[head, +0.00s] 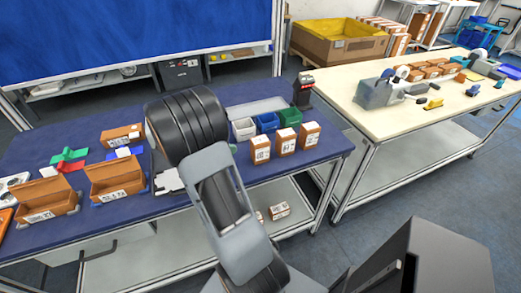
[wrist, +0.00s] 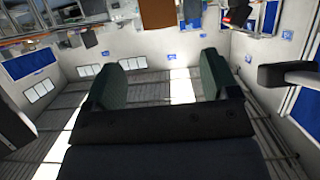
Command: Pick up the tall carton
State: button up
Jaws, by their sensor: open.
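Three small upright brown cartons with white labels stand in a row near the right end of the blue table: a left one (head: 260,150), a middle one (head: 285,141) and a right one (head: 309,135). They look alike in height, so I cannot tell which is the tall carton. My gripper (wrist: 162,72) is open and empty in the wrist view, its two fingers wide apart with only distant wall and bright panels between them. In the head view my arm stands left of the cartons, and its fingers cannot be made out.
White, blue and green bins (head: 267,122) stand behind the cartons, with a dark scanner-like device (head: 303,90) at the back. Open cardboard boxes (head: 116,178) are on the left. A cream table (head: 400,118) stands to the right.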

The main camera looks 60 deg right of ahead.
aim_at(260, 142)
jog(key=p+x, duration=0.1)
jog(key=x, duration=0.7)
jog(key=shift+r, duration=0.15)
jog(key=p+x, duration=0.2)
jog(key=x, duration=0.2)
jog(key=shift+s+d+r+p, duration=0.1)
jog(key=shift+s+d+p, duration=0.1)
jog(key=shift+s+p, duration=0.2)
jog(key=shift+s+d+f, duration=0.1)
jog(key=shift+d+f, duration=0.1)
jog(key=shift+d, duration=0.05)
jog(key=shift+c, duration=0.5)
jog(key=c, duration=1)
